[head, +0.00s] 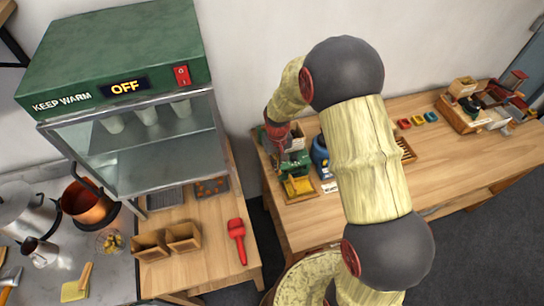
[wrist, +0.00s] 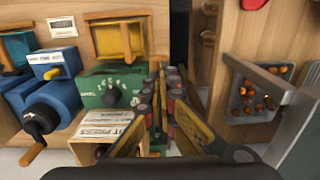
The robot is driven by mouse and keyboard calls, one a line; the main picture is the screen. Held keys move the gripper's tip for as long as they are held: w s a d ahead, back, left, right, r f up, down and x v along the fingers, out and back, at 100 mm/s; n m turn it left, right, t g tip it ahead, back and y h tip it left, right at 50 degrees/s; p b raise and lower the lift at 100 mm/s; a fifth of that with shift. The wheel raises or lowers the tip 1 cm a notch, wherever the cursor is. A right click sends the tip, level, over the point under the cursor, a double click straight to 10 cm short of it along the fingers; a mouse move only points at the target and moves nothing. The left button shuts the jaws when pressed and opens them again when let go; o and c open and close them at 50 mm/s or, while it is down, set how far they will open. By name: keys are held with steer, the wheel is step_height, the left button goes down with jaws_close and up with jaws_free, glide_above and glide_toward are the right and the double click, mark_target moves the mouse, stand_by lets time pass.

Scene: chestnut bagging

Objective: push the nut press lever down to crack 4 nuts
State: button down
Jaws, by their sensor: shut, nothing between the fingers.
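The nut press stands at the left end of the right-hand wooden table. In the wrist view, a white label (wrist: 108,133) reading partly "IT PRESS" lies beside a green machine body (wrist: 101,88) with a black knob (wrist: 124,95) and a scale. No nuts show in the press.
A yellow tray (wrist: 119,40) sits by the green body, and a blue cranked machine (wrist: 58,103) stands beside it. A metal tray of chestnuts (wrist: 234,107) lies across a gap on the other table. The green warming cabinet (head: 120,55) stands at the left.

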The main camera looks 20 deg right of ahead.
steer(key=shift+f, duration=0.55)
steer(key=shift+s+f+b, duration=0.2)
steer(key=shift+f+b, duration=0.65)
steer(key=shift+f, duration=0.15)
steer(key=shift+s+f+b, duration=0.2)
steer(key=shift+f+b, duration=0.5)
steer(key=shift+f, duration=0.5)
steer(key=shift+w+r+p, duration=0.15)
steer(key=shift+r+p, duration=0.7)
steer(key=shift+r, duration=0.65)
steer(key=shift+w+r+p, duration=0.15)
steer(key=shift+r+p, duration=0.65)
steer(key=shift+r, duration=0.75)
steer(key=shift+w+r+p, duration=0.15)
steer(key=shift+r+p, duration=0.7)
steer(key=shift+r, duration=0.65)
